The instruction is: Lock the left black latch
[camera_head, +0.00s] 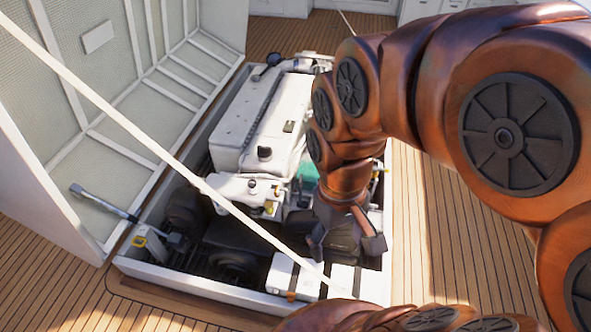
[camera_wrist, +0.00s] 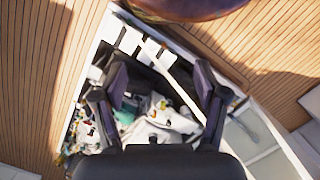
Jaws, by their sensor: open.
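My gripper (camera_head: 347,243) is open above the front part of the open engine bay, near two white boxes at the bay's front edge. The left white box (camera_head: 292,276) has a dark strip across its top and a small orange part on its front. The right white box (camera_head: 345,279) also has a dark strip. I cannot tell for sure which dark part is the left black latch. In the wrist view my gripper (camera_wrist: 160,85) has its fingers apart with nothing held, and the white boxes (camera_wrist: 130,41) show small beyond them.
The raised hatch lid (camera_head: 100,118) stands open on the left, with a metal strut (camera_head: 104,203) at its lower edge. A thin pale line (camera_head: 150,146) crosses diagonally over the bay. The white engine (camera_head: 245,120) fills the back. Wooden deck (camera_head: 60,290) surrounds the bay.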

